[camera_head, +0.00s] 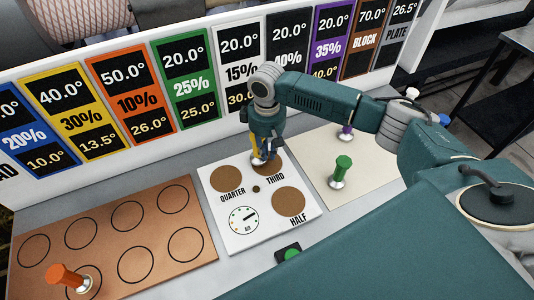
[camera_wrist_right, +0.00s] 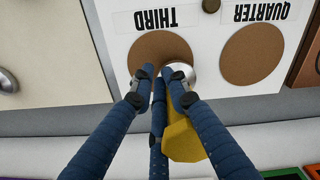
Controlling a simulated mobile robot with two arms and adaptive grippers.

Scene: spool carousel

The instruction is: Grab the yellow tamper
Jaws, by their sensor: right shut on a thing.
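The yellow tamper (camera_wrist_right: 184,140) has a yellow handle and a round silver base. In the wrist view its handle lies between the dark blue fingers of my right gripper (camera_wrist_right: 160,80), which is shut on it. In the head view my right gripper (camera_head: 261,150) points down at the THIRD circle of the white board. The tamper's silver base (camera_head: 258,161) shows under the fingers, over or at that circle; I cannot tell whether it touches. Most of the yellow handle is hidden by the fingers in the head view. My left gripper is not in view.
The white board (camera_head: 247,238) has QUARTER, THIRD and HALF circles and a dial. A green tamper (camera_head: 342,168) and a purple one (camera_head: 346,132) stand on the cream board (camera_head: 375,180). An orange tamper (camera_head: 66,277) is on the copper board (camera_head: 110,243). A row of coloured signs stands behind.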

